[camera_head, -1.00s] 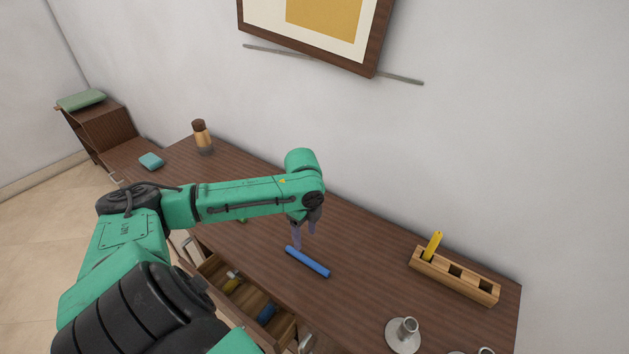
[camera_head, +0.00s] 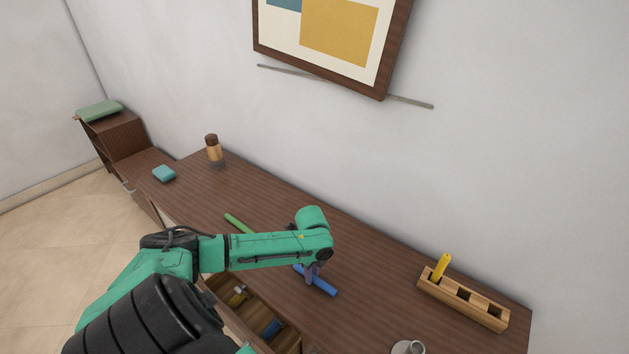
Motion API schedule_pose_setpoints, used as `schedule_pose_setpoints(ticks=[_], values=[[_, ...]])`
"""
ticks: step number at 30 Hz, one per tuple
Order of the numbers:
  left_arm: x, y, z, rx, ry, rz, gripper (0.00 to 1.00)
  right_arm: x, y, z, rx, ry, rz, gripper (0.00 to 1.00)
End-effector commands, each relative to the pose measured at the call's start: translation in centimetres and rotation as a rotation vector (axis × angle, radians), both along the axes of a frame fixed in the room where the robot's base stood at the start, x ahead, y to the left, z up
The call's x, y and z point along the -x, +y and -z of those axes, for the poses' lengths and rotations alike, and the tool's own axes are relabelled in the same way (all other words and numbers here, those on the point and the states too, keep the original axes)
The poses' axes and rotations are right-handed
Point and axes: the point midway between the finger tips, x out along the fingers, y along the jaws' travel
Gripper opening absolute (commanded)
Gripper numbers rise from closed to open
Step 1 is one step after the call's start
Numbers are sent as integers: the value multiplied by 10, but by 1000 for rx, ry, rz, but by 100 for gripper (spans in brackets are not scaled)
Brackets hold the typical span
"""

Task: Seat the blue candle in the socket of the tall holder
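The blue candle (camera_head: 326,287) lies on its side on the brown wooden desk. My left gripper (camera_head: 312,278) points down at the candle, its fingers over the candle's upper-left part. Whether the fingers are open or closed on it is too small to tell. A grey metal candle holder (camera_head: 408,347) with a round base shows at the bottom edge, cut off by the frame. I cannot tell whether it is the tall one. My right gripper is not in view.
A wooden block with square holes (camera_head: 463,300) holds a yellow candle (camera_head: 441,267). A green candle (camera_head: 238,223) lies behind my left arm. An open drawer (camera_head: 250,307) holds small items.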

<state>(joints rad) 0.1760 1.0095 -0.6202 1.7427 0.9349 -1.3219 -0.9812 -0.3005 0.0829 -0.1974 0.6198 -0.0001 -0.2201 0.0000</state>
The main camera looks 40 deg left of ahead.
Motion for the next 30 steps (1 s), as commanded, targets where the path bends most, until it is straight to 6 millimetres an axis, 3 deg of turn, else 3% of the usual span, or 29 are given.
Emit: schedule_pose_setpoints(ticks=[9, 14, 17, 24, 30], values=[[0, 0, -3, 0, -1, 0, 0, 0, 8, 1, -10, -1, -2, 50], [-1, 1, -21, -1, -3, -1, 0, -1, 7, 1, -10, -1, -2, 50], [-2, 2, -47, -4, -6, 1, 0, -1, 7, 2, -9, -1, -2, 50], [-2, 1, -138, -4, -8, 0, 0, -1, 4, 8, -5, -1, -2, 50], [-1, 0, -188, 1, -4, -1, 0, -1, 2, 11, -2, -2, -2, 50]])
